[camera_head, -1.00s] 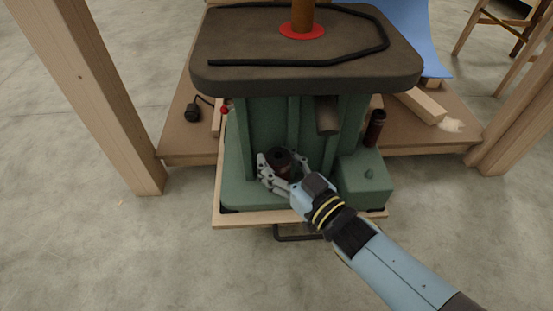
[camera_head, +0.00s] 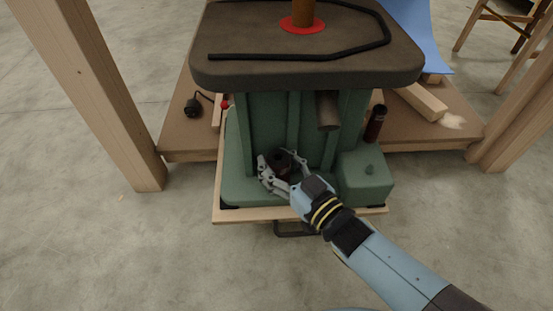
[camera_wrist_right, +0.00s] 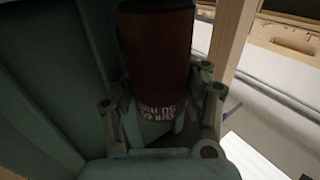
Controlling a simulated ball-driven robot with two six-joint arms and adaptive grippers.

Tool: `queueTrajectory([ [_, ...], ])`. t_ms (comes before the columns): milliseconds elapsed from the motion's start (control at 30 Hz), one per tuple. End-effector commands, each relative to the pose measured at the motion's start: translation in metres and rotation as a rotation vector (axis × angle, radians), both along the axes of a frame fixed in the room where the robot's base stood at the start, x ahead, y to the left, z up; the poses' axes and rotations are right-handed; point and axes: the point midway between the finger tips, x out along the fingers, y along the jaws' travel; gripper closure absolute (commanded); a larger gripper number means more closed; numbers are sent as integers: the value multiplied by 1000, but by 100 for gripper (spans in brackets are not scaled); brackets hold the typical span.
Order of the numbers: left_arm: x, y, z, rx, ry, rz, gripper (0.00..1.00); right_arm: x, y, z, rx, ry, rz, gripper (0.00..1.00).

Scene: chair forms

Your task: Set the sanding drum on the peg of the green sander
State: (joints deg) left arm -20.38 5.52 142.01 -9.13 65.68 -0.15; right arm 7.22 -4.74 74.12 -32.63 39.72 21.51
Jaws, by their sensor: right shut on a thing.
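The green sander (camera_head: 268,130) stands in the middle of the head view under a dark table top. My right gripper (camera_head: 283,171) is shut on a dark red-brown sanding drum (camera_head: 281,159) with a round hole in its top. The drum is upright, low in front of the sander's body, over its green base. In the right wrist view the drum (camera_wrist_right: 157,50) stands between the fingers (camera_wrist_right: 163,120), with white lettering near its lower end. The drum's underside is hidden, and I cannot see a peg beneath it. My left gripper is not in view.
A similar dark cylinder (camera_head: 376,123) stands on the wooden platform (camera_head: 425,133) at right. A green box (camera_head: 365,184) with a small knob sits right of my gripper. Wooden posts (camera_head: 100,95) flank the sander.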

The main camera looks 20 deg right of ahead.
Motion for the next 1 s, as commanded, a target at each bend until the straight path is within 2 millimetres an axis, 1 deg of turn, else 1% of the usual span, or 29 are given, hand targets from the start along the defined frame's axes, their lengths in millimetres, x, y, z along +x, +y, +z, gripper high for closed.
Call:
queueTrajectory([
  [467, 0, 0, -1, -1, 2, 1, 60, 0, 0, -9, 0, -1, -1, 96],
  [500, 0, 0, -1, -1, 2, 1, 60, 0, 0, -9, 0, -1, -1, 56],
  [733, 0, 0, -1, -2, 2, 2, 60, 0, -1, -9, 0, -1, -1, 25],
  [767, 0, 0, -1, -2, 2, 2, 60, 0, -1, -9, 0, -1, -1, 24],
  [1000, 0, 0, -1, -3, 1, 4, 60, 0, -1, -9, 0, 1, -1, 24],
])
